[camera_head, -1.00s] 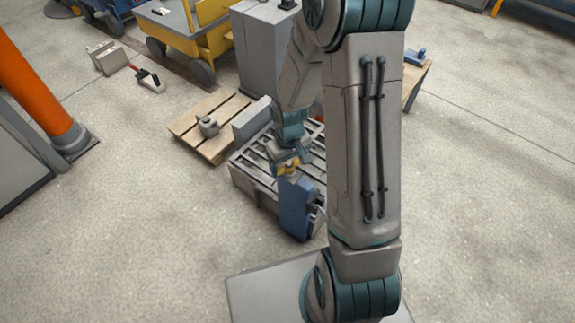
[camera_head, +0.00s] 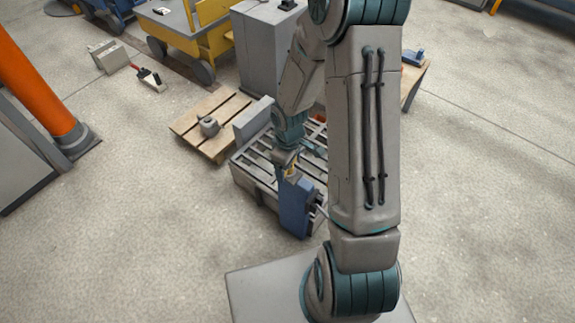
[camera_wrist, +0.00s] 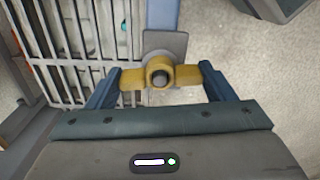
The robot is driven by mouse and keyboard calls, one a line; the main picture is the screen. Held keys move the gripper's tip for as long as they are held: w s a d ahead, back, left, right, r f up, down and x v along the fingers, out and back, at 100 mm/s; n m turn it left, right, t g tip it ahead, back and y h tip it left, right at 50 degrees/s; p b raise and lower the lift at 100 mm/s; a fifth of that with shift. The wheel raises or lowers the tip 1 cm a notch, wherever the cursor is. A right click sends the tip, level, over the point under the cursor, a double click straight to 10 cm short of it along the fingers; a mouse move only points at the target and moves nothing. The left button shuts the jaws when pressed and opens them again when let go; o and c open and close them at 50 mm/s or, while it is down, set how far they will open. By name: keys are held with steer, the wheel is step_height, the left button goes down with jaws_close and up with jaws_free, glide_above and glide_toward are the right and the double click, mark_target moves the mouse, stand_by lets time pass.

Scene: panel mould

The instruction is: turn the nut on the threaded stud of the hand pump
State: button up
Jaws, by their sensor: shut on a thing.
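The nut (camera_wrist: 184,75) is a yellow-brown wing nut with a round hub and two flat wings. In the wrist view it sits over a grey plate (camera_wrist: 176,42) at the top of the blue hand pump (camera_wrist: 163,14). My gripper (camera_wrist: 159,82) is shut on the nut, with one blue finger at the outer end of each wing. The stud shows at most as a grey spot inside the hub. In the head view the blue pump (camera_head: 294,205) stands upright at the front of a slatted pallet, below my gripper (camera_head: 290,168); the nut is mostly hidden there.
The slatted grey pallet (camera_head: 250,172) is beside the pump. A grey cabinet (camera_head: 262,60) stands behind. Open concrete floor lies left and right.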

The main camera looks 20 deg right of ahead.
steer(key=shift+s+d+f+n, duration=0.1)
steer(key=shift+s+n, duration=0.15)
steer(key=shift+n, duration=0.25)
steer(key=o, duration=1)
steer(key=shift+o, duration=0.2)
steer(key=shift+w, duration=0.15)
step_height(320, 180, up, 14)
steer(key=p, duration=0.6)
